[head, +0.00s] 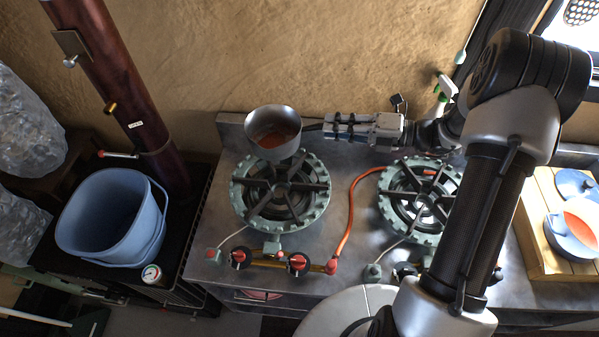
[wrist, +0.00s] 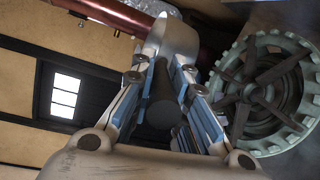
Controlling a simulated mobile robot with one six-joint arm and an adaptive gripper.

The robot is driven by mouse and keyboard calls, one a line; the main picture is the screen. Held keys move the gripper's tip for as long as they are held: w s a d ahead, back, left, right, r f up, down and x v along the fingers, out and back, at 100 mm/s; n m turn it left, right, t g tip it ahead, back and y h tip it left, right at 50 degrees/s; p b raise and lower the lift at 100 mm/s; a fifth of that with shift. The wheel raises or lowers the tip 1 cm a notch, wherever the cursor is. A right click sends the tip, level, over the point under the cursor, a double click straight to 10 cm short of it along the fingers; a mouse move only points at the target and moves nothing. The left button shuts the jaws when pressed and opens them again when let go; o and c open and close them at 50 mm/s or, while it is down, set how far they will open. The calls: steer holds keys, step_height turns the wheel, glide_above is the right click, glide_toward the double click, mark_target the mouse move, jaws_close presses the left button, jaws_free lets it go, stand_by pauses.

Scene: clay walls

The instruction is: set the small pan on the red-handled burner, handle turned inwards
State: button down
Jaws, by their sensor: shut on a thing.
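The small pan (head: 274,133) is a grey metal pan with an orange-brown inside. It is over the back edge of the left burner (head: 281,192), a green ring with dark grate bars; contact cannot be told. Red knobs (head: 240,258) sit in front of this burner. My gripper (head: 328,127) is right of the pan, shut on its handle, which points right. In the wrist view the dark handle (wrist: 162,103) lies between my fingers, with the pan's side (wrist: 178,42) beyond. The burner (wrist: 238,112) shows to the right there.
A second green burner (head: 408,215) stands to the right, partly behind my arm. An orange hose (head: 350,210) runs between the burners. A blue bucket (head: 110,220) and a dark red pipe (head: 125,85) are left. A wooden board (head: 545,255) with blue pots is right.

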step_height(320, 180, down, 19)
steer(key=b, duration=0.4)
steer(key=shift+d+r+b, duration=0.1)
steer(key=shift+r+b, duration=0.05)
steer(key=shift+b, duration=0.2)
steer(key=c, duration=2)
jaws_free()
steer(key=shift+f, duration=0.25)
steer(key=o, duration=0.4)
steer(key=shift+o, duration=0.2)
